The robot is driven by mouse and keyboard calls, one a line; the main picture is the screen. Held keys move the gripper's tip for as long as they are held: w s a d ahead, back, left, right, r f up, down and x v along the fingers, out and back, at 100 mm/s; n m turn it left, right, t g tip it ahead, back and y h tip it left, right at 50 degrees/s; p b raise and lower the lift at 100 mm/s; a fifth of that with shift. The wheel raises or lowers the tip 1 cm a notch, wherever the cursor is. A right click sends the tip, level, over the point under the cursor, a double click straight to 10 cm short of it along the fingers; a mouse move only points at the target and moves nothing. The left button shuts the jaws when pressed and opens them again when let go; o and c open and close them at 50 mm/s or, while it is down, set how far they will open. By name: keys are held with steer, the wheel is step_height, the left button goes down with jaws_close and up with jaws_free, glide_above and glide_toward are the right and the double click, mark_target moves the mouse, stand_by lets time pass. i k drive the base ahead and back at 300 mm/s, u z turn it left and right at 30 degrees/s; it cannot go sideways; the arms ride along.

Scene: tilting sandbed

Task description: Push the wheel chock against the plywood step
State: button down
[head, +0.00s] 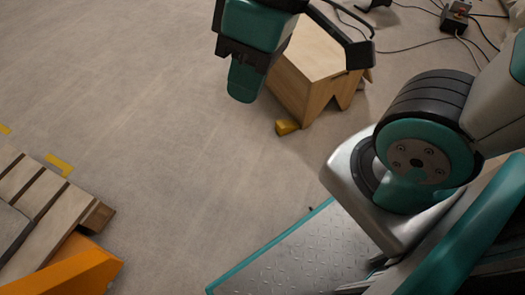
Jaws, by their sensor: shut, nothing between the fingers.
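The wheel chock (287,127) is a small yellow block on the floor in the head view. It lies at the lower front corner of the plywood step (290,88); I cannot tell whether the two touch. The step is a light wooden box with a V-shaped notch in its right side, and my arm hides part of its top. My gripper (244,88) has teal fingers, is shut and empty, and points down. In the picture it is above and left of the chock, apart from it, and overlaps the step's left edge.
A wooden pallet (45,215) and an orange piece of equipment (75,270) are at the lower left, near yellow floor tape (59,164). A dark box (455,18) with black cables is at the upper right. The floor left of the chock is clear.

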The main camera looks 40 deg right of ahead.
mark_target(283, 127)
steer(key=k, duration=0.3)
steer(key=u, duration=0.95)
steer(key=i, duration=0.7)
steer(key=z, duration=0.65)
steer(key=i, duration=0.5)
steer(key=z, duration=0.65)
